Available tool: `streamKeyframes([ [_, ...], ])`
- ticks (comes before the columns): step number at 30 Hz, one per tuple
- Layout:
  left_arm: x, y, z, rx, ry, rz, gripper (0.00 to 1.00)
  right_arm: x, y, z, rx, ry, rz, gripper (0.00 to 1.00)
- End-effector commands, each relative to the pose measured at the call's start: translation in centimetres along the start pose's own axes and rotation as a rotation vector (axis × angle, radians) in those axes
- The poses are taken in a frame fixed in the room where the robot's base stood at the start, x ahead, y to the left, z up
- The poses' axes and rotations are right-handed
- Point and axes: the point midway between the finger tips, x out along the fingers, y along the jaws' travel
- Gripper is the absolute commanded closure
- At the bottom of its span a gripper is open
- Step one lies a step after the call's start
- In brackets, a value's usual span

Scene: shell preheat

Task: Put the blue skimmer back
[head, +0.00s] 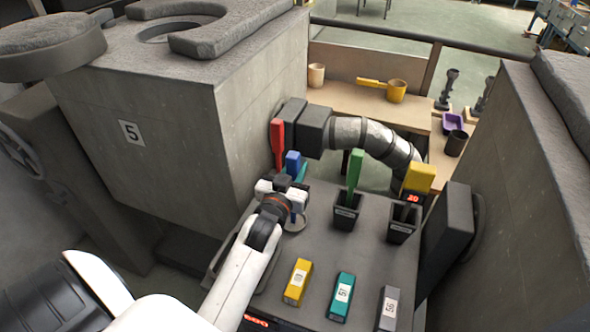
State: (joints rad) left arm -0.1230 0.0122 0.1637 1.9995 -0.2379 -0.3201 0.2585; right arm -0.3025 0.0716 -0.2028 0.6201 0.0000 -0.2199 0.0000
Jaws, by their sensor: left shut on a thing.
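My left gripper (285,190) is shut on the blue skimmer (293,160). Its blue handle sticks up above the fingers, and a pale round end (295,223) shows below them. I cannot tell whether that end touches the grey bench top (325,248). To the right, a dark holder (347,211) has a green-handled tool (355,172) upright in it. Further right stands another dark holder (403,222) with no handle in it. A red-handled tool (277,140) stands behind the gripper; its lower part is hidden. My right gripper is out of view.
A yellow block (298,282), a teal block (341,297) and a grey block (388,309), all labelled, lie along the bench front. A yellow box (418,178) with a red display is behind the right holder. Large grey blocks flank the bench; a ribbed pipe (365,133) crosses behind.

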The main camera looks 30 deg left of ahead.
Motion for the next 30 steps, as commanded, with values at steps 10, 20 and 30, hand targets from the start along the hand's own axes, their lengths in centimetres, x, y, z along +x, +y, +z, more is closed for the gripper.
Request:
streamKeyframes([
  [10, 0.0, 0.0, -0.1, 0.0, 0.001, 0.0, 0.53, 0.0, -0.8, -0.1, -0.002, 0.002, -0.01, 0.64],
  [20, -2.2, 0.0, -0.1, 0.0, 0.003, 0.0, 0.53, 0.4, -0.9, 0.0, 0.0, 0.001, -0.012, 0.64],
  [30, -9.3, 0.0, -0.1, -0.001, 0.004, 0.001, 0.53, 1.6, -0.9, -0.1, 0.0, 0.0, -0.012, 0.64],
])
